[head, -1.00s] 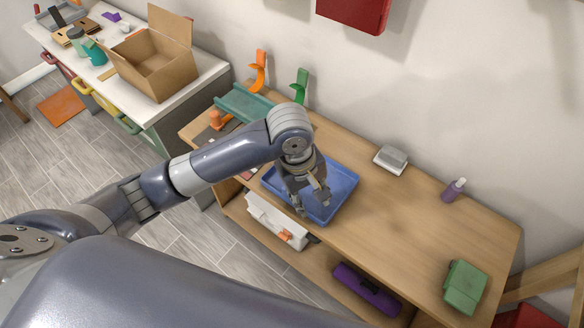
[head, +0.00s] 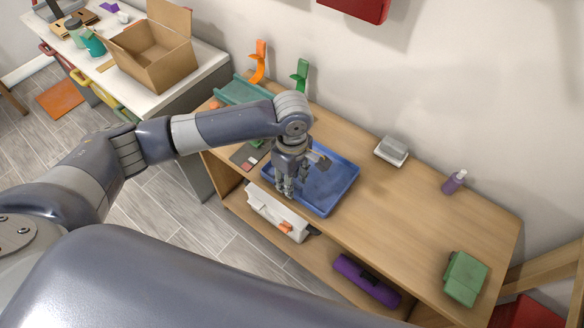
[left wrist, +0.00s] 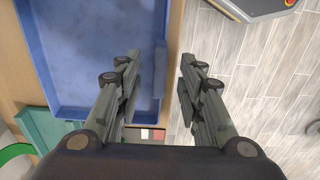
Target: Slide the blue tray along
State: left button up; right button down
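The blue tray (head: 330,188) lies on the wooden tabletop (head: 420,215), close to its front edge. My left gripper (head: 284,188) points down at the tray's front left part in the head view. In the left wrist view the gripper (left wrist: 160,62) is open with a clear gap between its fingers. One finger is over the tray (left wrist: 85,50) and the other is over the floor side, with the tray's rim running between them. I cannot tell whether either finger touches the rim. My right gripper is not in view.
A teal tray (head: 243,91) is at the table's left end. A grey box (head: 392,150), a purple bottle (head: 454,182) and a green case (head: 465,278) stand to the right. The tabletop between the blue tray and green case is clear. A cardboard box (head: 150,55) is on the white counter.

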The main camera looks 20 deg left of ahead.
aim_at(302, 190)
pick_arm(q)
jog(key=shift+f, duration=1.25)
